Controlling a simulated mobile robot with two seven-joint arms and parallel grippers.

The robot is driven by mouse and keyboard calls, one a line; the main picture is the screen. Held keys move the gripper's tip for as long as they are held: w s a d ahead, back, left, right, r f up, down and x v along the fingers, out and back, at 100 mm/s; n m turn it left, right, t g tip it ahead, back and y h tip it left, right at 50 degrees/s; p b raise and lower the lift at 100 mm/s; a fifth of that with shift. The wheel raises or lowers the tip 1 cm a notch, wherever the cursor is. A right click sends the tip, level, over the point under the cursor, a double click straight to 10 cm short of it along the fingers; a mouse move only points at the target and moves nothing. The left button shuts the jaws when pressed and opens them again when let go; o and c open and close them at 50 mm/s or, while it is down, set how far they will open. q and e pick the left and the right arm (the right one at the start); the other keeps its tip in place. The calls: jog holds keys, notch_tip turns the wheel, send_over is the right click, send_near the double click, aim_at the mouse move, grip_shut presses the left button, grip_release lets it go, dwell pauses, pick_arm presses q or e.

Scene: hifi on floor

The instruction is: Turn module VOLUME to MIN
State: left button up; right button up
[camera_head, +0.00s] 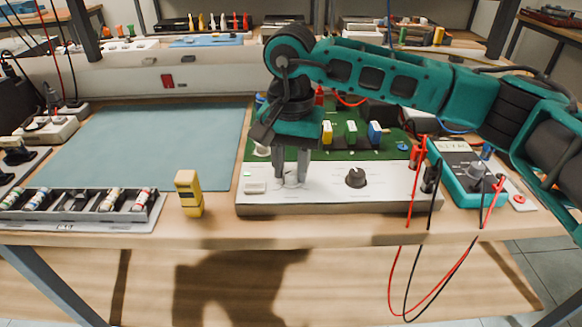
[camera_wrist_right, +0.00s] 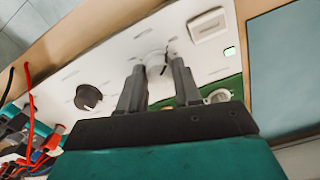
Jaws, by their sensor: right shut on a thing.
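The module (camera_head: 320,200) has a white front panel and a green board behind it, on the bench. A pale round knob (camera_head: 291,183) sits on the left part of the panel; it also shows in the wrist view (camera_wrist_right: 155,62). My right gripper (camera_head: 290,176) reaches down from above, its fingers shut on this pale knob, partly hiding it. A black knob (camera_head: 356,177) stands to its right on the same panel, apart from the gripper; the wrist view also shows it (camera_wrist_right: 88,97). The panel's printing is too small to read. My left gripper is not in view.
A white rocker switch (camera_head: 255,187) lies left of the held knob. A yellow block tester (camera_head: 188,193) and a parts tray (camera_head: 80,208) stand further left. A teal meter (camera_head: 465,172) with red and black leads is at the right. The blue mat (camera_head: 145,145) is clear.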

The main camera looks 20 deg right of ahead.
aim_at(291, 171)
jog(key=shift+n, duration=0.6)
jog(key=o, duration=1)
jog(key=shift+o, duration=0.2)
notch_tip(291, 171, up, 13)
jog(key=p, duration=0.1)
jog(key=shift+p, duration=0.35)
